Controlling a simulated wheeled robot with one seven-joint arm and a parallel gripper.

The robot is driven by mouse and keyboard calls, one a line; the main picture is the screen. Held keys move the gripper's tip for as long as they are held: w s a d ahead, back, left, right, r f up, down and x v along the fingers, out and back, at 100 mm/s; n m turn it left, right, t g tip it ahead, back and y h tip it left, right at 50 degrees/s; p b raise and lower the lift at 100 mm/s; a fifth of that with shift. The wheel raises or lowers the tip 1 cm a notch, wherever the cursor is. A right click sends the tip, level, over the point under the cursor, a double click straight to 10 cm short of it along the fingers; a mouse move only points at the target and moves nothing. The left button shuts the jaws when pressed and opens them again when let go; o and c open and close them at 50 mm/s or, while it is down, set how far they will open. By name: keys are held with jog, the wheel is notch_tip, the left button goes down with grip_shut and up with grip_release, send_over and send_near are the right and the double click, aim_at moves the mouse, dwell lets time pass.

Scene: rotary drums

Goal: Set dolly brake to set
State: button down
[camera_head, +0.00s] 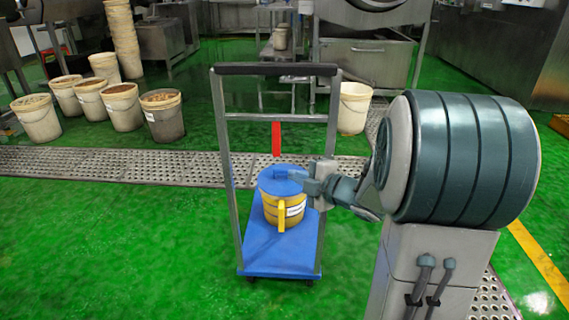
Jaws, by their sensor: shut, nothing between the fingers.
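A dolly stands mid-floor, with a blue deck (265,252), a grey upright frame and a black push bar (275,69). A red upright bar (276,138) shows between the frame posts, under the crossbar; it may be the brake lever, and I cannot tell its setting or what it is fixed to. A yellow can (268,212) with a blue lid (284,181) and a white label stands on the deck. My gripper (306,184) is shut, at the lid's right side by the right post; whether it touches is unclear.
My arm fills the right side and hides the floor there. Several buckets (124,105) stand at the back left, and another bucket (354,107) stands behind the dolly. A perforated drain strip (120,165) crosses the floor. Green floor at the left front is clear.

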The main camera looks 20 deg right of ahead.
jog(key=s+d, duration=0.2)
jog(key=s, duration=0.1)
jog(key=shift+s, duration=0.15)
jog(key=s+d+r+m+g+h+p, duration=0.25)
jog(key=r+m+h+p, duration=0.85)
jog(key=r+p, duration=0.85)
jog(key=s+a+r+m+g+y+p, duration=0.1)
jog(key=s+a+r+m+g+p, duration=0.3)
jog(key=s, duration=0.5)
jog(key=s+a+r+m+g+y+p, duration=0.2)
jog(key=s+a+r+m+g+p, duration=0.2)
jog(key=s+r+p, duration=0.4)
jog(key=s+a+m+p, duration=0.1)
jog(key=m+p, duration=0.1)
jog(key=p, duration=0.1)
jog(key=shift+s+r+y, duration=0.3)
